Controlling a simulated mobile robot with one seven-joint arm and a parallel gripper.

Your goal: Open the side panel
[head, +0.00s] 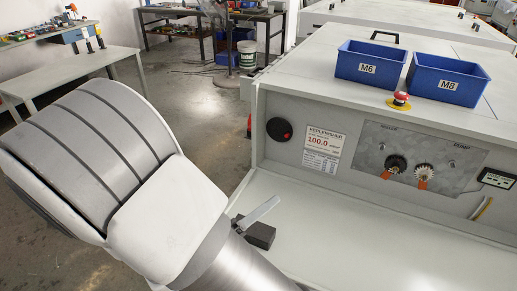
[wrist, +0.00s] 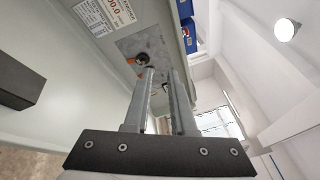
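The plate processor (head: 300,75) is a pale cabinet on the right of the head view. Its control face is exposed, with a metal plate (head: 440,155) bearing two knobs with orange parts. A broad white panel-like surface (head: 370,240) extends out from below this face; I cannot tell whether it is the side panel. My gripper (head: 262,210) shows partly beyond my arm, over the left part of that surface. In the wrist view my gripper (wrist: 163,75) has its two fingers apart with nothing visible between them. The metal plate (wrist: 155,45) appears beyond the fingers.
Blue bins M6 (head: 370,65) and M8 (head: 447,78) and a red emergency button (head: 400,98) sit on the cabinet top. A dark block (wrist: 15,85) shows at the wrist view's left. A grey table (head: 75,72) stands at left. Floor between table and cabinet is largely clear.

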